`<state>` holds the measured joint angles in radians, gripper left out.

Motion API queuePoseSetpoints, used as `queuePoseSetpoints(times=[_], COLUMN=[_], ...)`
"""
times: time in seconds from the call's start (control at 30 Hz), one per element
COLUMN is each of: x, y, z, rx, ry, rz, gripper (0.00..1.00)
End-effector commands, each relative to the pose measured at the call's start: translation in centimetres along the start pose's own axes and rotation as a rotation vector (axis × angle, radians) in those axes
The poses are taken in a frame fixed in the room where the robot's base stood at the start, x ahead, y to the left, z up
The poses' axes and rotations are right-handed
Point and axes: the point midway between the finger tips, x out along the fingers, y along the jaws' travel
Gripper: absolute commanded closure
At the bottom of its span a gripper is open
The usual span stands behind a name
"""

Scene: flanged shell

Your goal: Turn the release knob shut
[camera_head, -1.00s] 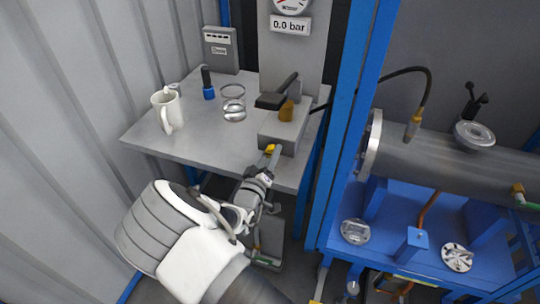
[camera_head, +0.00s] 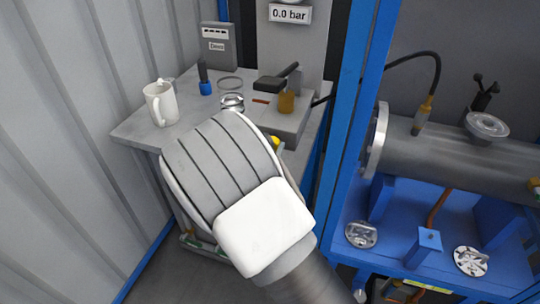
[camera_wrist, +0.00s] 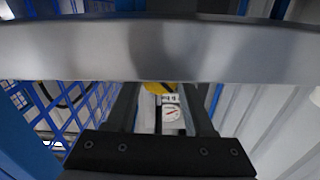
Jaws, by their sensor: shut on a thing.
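The yellow release knob (camera_head: 276,142) shows as a small patch at the front of a grey block (camera_head: 288,128) on the bench, just past my wrist. My arm hides most of it. In the wrist view a yellow piece (camera_wrist: 158,87) lies between the fingertips of my gripper (camera_wrist: 160,92), under a wide grey bar that crosses the picture. My gripper is shut on this yellow knob. The exact contact and the knob's angle are hidden. In the head view my wrist covers the gripper.
The block carries a black lever (camera_head: 278,78) and a brass-coloured fitting (camera_head: 286,102). A white mug (camera_head: 160,103), a blue-based part (camera_head: 205,84) and metal rings (camera_head: 231,102) stand on the grey bench (camera_head: 138,133). A blue post (camera_head: 357,120) rises close on the right. The panel label (camera_head: 289,14) reads 0.0 bar.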

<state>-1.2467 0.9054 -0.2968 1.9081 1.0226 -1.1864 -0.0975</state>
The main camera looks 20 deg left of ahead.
Motion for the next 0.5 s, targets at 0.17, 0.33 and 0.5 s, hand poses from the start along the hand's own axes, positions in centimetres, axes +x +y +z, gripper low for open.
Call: queuePoseSetpoints(times=[0.17,0.33,0.5], x=[0.01,0.0,0.02], y=[0.12,0.21,0.25], z=[0.56,0.64,0.56], rx=[0.173,0.331,0.474], ry=[0.002,0.0,0.001], rz=[0.0,0.001,0.001], gripper=[1.0,1.0,1.0])
